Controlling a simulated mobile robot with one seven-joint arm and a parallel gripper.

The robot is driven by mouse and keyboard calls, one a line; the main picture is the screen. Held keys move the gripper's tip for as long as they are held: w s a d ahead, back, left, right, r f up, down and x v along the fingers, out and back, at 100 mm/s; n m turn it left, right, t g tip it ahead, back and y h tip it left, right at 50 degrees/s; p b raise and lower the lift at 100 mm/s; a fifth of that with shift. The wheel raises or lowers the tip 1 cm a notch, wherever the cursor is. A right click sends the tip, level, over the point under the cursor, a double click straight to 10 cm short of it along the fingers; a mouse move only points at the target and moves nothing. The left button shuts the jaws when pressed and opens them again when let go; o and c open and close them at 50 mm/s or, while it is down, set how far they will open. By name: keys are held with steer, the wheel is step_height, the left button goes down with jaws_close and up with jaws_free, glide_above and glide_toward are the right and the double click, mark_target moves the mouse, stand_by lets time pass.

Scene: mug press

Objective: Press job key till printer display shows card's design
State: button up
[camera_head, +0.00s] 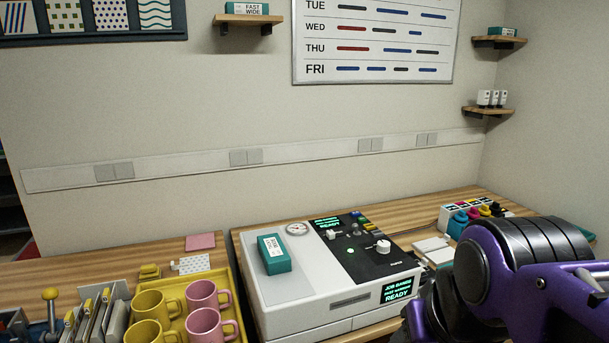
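The white printer (280,300) stands on the wooden counter with a black control panel (372,262) on its right side. A front display (397,290) shows green text, its last line reading READY; a second display (327,222) at the panel's back has text too small to read. Several small coloured keys (362,219) sit at the panel's back right, and a green-lit spot (351,250) is near its middle. I cannot tell which is the job key. A white card with a dotted pattern (194,263) lies left of the printer. My purple arm is at lower right; its gripper is not in view.
A yellow tray (236,290) with yellow and pink mugs stands left of the printer. A teal box (273,254) rests on the printer, beside a round gauge (297,229). Ink bottles (470,216) stand at the right. Pattern samples (110,15) hang on the wall.

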jaws_close()
stand_by(1.3)
